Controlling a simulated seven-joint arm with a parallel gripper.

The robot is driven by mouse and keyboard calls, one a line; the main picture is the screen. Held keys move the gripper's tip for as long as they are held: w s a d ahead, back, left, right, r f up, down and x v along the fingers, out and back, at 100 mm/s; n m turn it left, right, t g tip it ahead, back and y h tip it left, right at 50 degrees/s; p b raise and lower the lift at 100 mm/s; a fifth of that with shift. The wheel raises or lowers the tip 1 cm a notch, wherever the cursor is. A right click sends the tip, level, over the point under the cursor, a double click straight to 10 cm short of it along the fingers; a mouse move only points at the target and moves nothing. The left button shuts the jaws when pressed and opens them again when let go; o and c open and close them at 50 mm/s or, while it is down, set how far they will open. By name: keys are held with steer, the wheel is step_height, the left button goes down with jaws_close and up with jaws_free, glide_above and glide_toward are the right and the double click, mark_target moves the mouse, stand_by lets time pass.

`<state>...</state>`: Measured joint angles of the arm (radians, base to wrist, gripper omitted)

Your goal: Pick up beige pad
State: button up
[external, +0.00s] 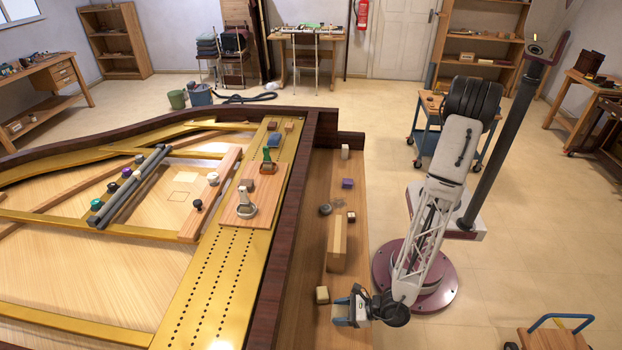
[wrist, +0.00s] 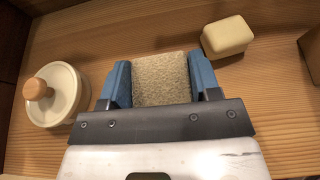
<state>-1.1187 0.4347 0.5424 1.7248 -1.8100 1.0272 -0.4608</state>
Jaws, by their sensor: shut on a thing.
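The beige pad (wrist: 163,78) has a rough, speckled surface and sits between the blue fingers of my gripper (wrist: 158,68) in the wrist view. The fingers press on its left and right sides, so my gripper is shut on it. In the external view my gripper (external: 346,309) is low over the wooden keybed at the bottom centre, and the pad is hard to make out there. I cannot tell whether the pad touches the wood beneath it.
A cream block (wrist: 228,37) lies just right of the fingers. A white round pot (wrist: 57,95) with a wooden knob stands to the left. A long wooden block (external: 337,246) lies farther along the keybed (external: 307,270). The dark piano rim (external: 285,240) rises alongside.

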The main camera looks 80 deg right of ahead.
steer(key=s+d, duration=0.3)
steer(key=d, duration=0.1)
steer(key=s+d, duration=0.3)
steer(key=d, duration=0.1)
steer(key=s+d+r, duration=0.1)
steer(key=s+d, duration=0.2)
steer(key=d, duration=0.1)
steer(key=shift+r, duration=0.1)
stand_by(0.5)
